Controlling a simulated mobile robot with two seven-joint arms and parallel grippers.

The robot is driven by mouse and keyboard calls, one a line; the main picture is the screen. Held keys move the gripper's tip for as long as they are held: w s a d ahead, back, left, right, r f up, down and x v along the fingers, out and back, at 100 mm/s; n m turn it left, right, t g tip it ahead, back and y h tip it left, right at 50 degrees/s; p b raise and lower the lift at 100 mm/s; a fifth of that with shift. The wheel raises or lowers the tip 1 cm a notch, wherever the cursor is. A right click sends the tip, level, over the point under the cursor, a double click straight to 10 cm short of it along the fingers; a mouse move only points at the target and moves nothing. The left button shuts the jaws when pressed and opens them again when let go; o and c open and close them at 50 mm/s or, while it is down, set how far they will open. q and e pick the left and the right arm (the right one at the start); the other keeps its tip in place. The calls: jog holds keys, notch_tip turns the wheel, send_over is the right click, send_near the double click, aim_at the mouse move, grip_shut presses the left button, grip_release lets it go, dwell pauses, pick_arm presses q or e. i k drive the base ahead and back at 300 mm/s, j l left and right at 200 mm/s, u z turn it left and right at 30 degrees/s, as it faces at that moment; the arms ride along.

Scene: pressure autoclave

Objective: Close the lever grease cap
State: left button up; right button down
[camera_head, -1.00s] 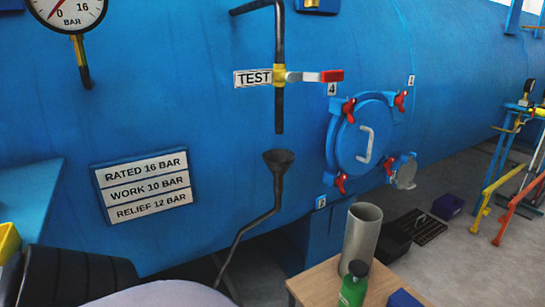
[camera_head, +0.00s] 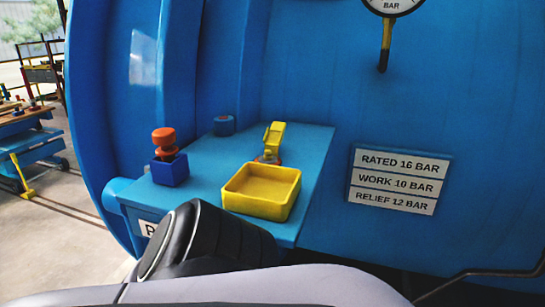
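A yellow lever (camera_head: 273,138) stands raised on a small orange-brown round base (camera_head: 267,159), on the blue shelf (camera_head: 222,165) of the big blue vessel. It looks like the lever grease cap. The lever points up and leans slightly right. The yellow tray in front comes close to its base, and whether a cap sits open there is too small to tell. Part of my own arm, black and grey, crosses the bottom of the view. Neither gripper shows.
A yellow open tray (camera_head: 262,191) sits at the shelf's front right. A blue box (camera_head: 170,169) with orange round parts (camera_head: 164,140) is at the left. A blue round knob (camera_head: 224,125) stands at the back. A label plate (camera_head: 398,181) is on the vessel wall.

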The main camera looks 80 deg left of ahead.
aim_at(275, 135)
jog(key=u, duration=2.45)
